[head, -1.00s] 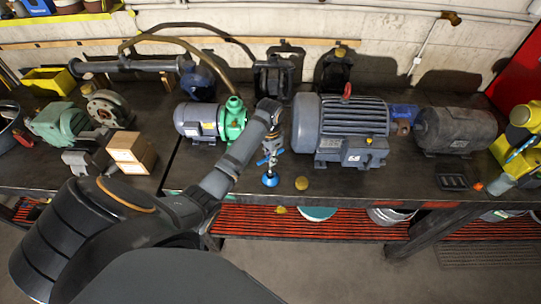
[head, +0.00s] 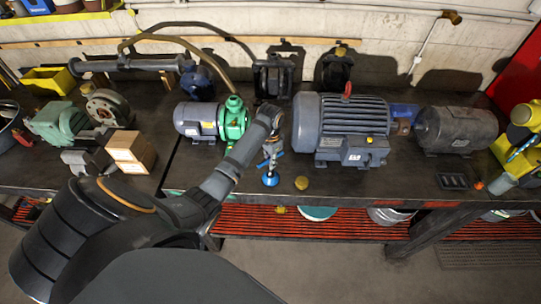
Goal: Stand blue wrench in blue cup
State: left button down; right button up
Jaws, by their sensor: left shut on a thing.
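My left gripper (head: 271,150) reaches in from the left, over the bench's front part, between the green pump and the big grey motor. It is shut on a small blue thing, apparently the blue wrench (head: 264,164), mostly hidden by the fingers. The small blue cup (head: 270,181) stands on the bench directly below the gripper. The wrench's lower end appears very close to the cup; I cannot tell whether it is inside. My right gripper is not in view.
A big grey motor (head: 340,130) stands close on the right and a green pump (head: 235,118) on the left. A small brass-coloured piece (head: 301,183) lies right of the cup. The bench's front edge (head: 330,201) is just in front. A cardboard box (head: 131,152) stands farther left.

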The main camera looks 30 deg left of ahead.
pick_arm(q)
jog(key=shift+f, duration=0.75)
jog(key=c, duration=1.3)
grip_release()
jog(key=shift+r+p, duration=0.3)
jog(key=shift+r, duration=2.7)
